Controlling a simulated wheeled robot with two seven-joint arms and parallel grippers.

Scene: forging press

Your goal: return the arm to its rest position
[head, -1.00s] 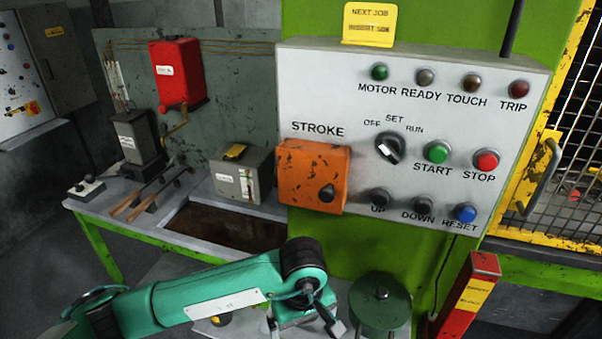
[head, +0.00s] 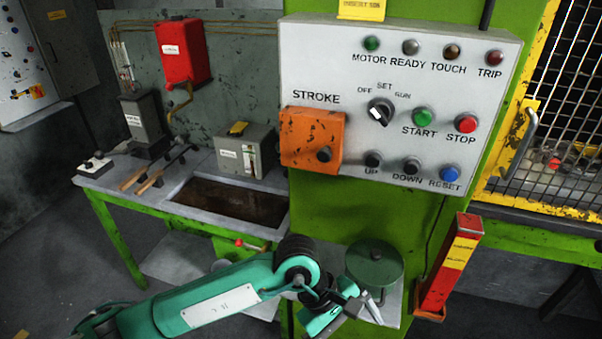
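My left arm (head: 222,303) is teal and reaches in low from the left, in front of the lower shelf. My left gripper (head: 362,304) is at its end, by the near side of a round green lidded pot. It is below the control panel and apart from it. The fingers are small and seen at an angle, so their opening is unclear; I see nothing held in them. My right gripper is out of view.
The grey control panel (head: 420,60) with its orange stroke box (head: 311,141) is above. The green pot (head: 374,264) stands close to the gripper. A red post (head: 450,262) is at right. A bench with tools (head: 150,181) is at left. Open floor lies lower left.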

